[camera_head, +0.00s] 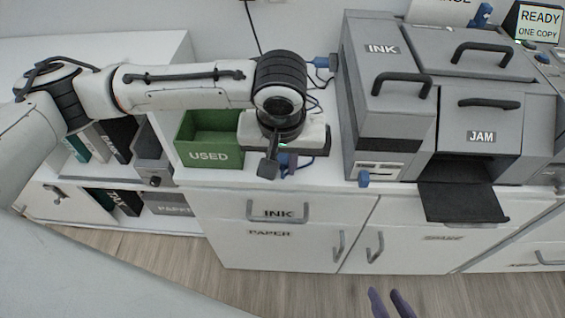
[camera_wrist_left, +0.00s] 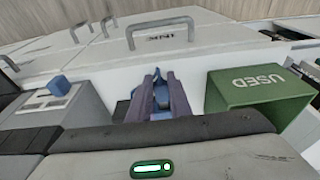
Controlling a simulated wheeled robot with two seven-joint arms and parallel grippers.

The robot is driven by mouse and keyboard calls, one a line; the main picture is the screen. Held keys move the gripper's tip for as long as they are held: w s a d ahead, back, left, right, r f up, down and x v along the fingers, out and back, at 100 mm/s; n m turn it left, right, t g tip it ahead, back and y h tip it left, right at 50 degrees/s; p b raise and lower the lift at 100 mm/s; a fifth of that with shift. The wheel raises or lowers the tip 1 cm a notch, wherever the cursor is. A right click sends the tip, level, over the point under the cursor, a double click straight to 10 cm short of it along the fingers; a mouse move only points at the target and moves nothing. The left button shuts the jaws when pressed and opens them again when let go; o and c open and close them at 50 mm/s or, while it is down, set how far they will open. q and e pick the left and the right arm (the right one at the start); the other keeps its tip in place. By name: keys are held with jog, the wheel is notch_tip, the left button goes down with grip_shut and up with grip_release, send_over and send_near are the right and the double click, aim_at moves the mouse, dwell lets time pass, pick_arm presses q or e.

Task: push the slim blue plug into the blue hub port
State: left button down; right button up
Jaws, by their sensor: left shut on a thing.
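My left gripper (camera_head: 290,166) hangs over the front edge of the white desk, between the green bin and the grey printer. Its body hides most of its fingers in the head view. In the left wrist view the purple fingers of this gripper (camera_wrist_left: 160,88) are shut on a slim blue piece (camera_wrist_left: 161,97), which looks like the slim blue plug. Its tip is hard to make out. I cannot clearly identify the blue hub port; it may be hidden behind the gripper. My right gripper (camera_head: 390,304) shows only two purple fingertips at the bottom edge, apart with nothing between them.
The green USED bin (camera_head: 212,155) stands left of the left gripper. The grey printer (camera_head: 388,100) stands to its right, with a blue block (camera_head: 363,179) at its front and a blue connector (camera_head: 321,62) at its side. Drawer handles (camera_head: 277,212) stick out below. Dark cables lie behind.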

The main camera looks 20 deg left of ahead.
pick_arm(q)
jog(key=shift+w+a+p, duration=0.2)
jog(key=shift+w+p, duration=0.35)
jog(key=shift+w, duration=0.15)
pick_arm(e)
jog(key=shift+r, duration=0.6)
pick_arm(q)
jog(key=c, duration=1.5)
grip_release()
jog(key=shift+c, duration=0.2)
pick_arm(e)
jog(key=shift+f, duration=0.15)
pick_arm(q)
jog(key=shift+r, duration=0.4)
jog(key=p+v, duration=0.2)
jog(key=v, duration=0.7)
jog(key=shift+s+r, duration=0.15)
jog(key=shift+r, duration=0.05)
pick_arm(e)
jog(key=shift+d+f+n, duration=0.25)
jog(key=shift+f+n, duration=0.05)
jog(key=shift+f, duration=0.25)
